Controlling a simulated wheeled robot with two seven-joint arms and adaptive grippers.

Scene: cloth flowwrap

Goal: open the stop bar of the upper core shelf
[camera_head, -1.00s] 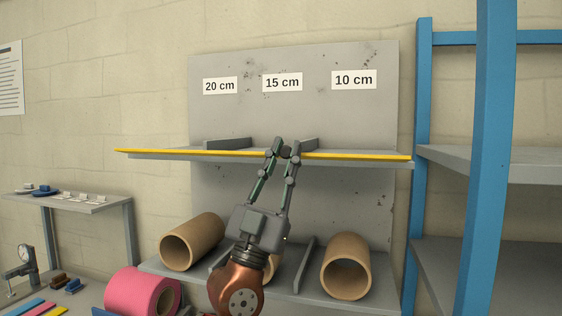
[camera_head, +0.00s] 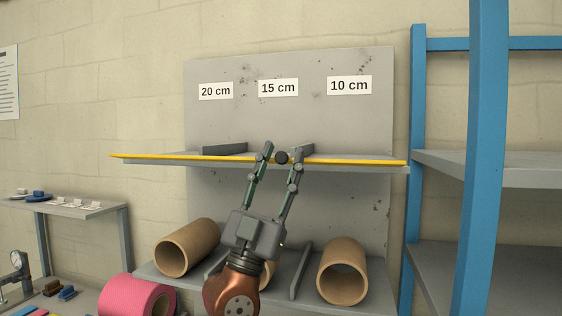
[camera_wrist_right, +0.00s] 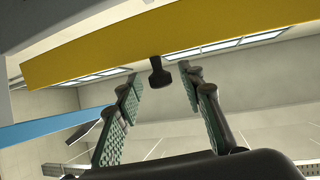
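The yellow stop bar (camera_head: 200,157) runs along the front edge of the upper core shelf (camera_head: 385,170), level across it. A dark round knob (camera_head: 282,158) sits at the bar's middle; it also hangs beside the yellow bar in the right wrist view (camera_wrist_right: 159,74). My right gripper (camera_head: 284,149) is open, one finger on each side of the knob. In the right wrist view the fingers (camera_wrist_right: 162,82) stand apart with the knob between their tips, and I see no contact. My left gripper is not in view.
Low grey dividers (camera_head: 222,149) stand on the upper shelf, with no cores visible there. Brown cardboard cores (camera_head: 342,272) lie on the lower shelf. A blue rack (camera_head: 480,150) stands at the right. A pink roll (camera_head: 130,293) and a small side shelf (camera_head: 85,210) are at the left.

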